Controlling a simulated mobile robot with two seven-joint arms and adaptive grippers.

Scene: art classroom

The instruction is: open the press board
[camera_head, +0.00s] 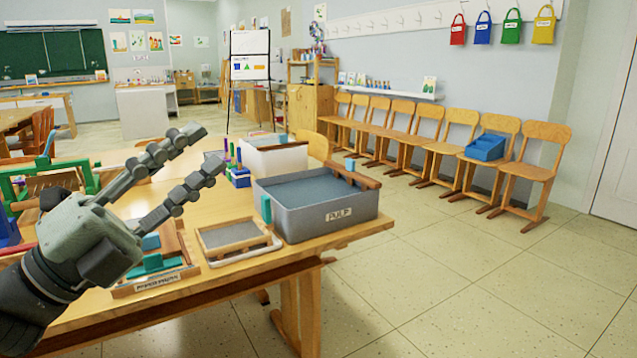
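A green-framed device (90,181) with wooden parts stands at the left of the wooden table. It looks like a press, but I cannot tell for sure which part is the press board or whether it is open. My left gripper (205,148) is in front of it and hides part of it. This gripper is open and empty, its two fingers spread and pointing up and right over the table. My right gripper is not in view.
On the wooden table (215,205) are a grey tub labelled PULP (338,215), a framed screen (230,236), a labelled wooden tray (155,281) and a white box (272,160). Chairs (540,165) line the wall. The floor at the right is clear.

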